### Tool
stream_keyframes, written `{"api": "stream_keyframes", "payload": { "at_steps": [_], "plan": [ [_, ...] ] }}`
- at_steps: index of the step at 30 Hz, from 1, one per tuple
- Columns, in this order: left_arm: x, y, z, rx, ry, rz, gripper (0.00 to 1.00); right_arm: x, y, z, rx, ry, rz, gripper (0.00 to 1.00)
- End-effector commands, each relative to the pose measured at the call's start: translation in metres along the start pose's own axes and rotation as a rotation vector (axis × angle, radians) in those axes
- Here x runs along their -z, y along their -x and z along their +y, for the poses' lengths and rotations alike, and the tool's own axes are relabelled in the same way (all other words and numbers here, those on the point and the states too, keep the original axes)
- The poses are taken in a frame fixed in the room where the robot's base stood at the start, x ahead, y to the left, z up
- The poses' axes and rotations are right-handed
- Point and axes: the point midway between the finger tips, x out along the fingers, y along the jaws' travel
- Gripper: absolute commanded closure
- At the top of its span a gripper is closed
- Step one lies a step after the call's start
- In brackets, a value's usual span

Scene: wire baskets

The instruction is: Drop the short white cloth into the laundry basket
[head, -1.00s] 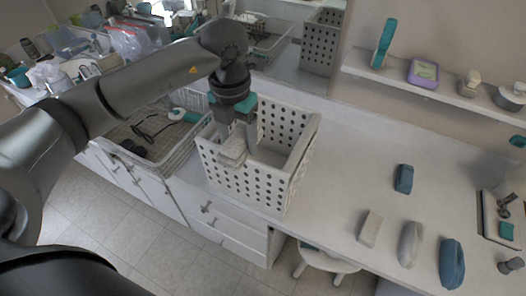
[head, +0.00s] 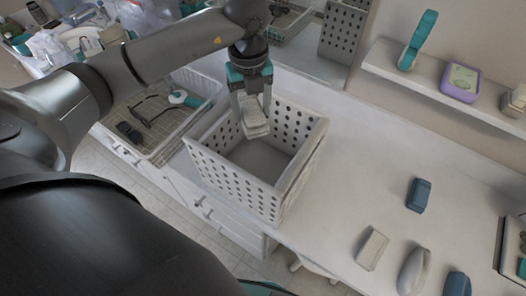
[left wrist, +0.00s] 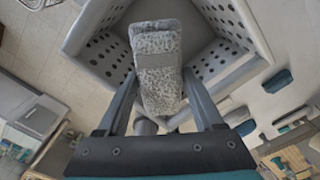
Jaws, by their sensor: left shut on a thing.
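The short white cloth (head: 256,124) is a small folded, pale grey-white bundle. My left gripper (head: 252,108) is shut on it and holds it over the opening of the laundry basket (head: 232,185), close to the back-left side in the head view. The basket is white with round holes, and its visible floor looks empty. In the left wrist view the cloth (left wrist: 158,75) is speckled with a plain band, between the two fingers of the gripper (left wrist: 160,82), with the basket wall (left wrist: 105,50) behind it. My right gripper does not show.
A wire basket (head: 158,145) with glasses and a teal-handled brush stands left of the laundry basket. On the counter at right lie a blue item (head: 419,194), a white block (head: 372,249) and a grey-white item (head: 413,271). A shelf (head: 440,85) runs along the wall.

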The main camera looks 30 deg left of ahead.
Motion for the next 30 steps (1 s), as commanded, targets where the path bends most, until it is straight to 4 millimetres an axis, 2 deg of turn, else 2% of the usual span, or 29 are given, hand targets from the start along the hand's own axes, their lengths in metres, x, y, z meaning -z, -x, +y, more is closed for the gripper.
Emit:
{"api": "stream_keyframes", "payload": {
  "at_steps": [1, 10, 21, 22, 30],
  "plan": [
    [0.0, -0.009, 0.0, 0.0, 0.0, 0.001, 0.89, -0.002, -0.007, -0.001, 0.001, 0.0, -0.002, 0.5],
    [0.0, -0.042, 0.0, 0.0, -0.002, 0.001, 0.89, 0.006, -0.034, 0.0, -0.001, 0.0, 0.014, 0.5],
    [0.0, -0.047, 0.0, 0.001, -0.002, 0.0, 0.89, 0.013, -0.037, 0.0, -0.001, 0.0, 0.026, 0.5],
    [0.0, -0.047, 0.0, 0.001, -0.002, 0.0, 0.3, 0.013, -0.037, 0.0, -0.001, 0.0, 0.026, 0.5],
    [0.0, -0.047, 0.0, 0.0, -0.003, 0.0, 0.0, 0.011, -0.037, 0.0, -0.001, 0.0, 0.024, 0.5]
  ]
}}
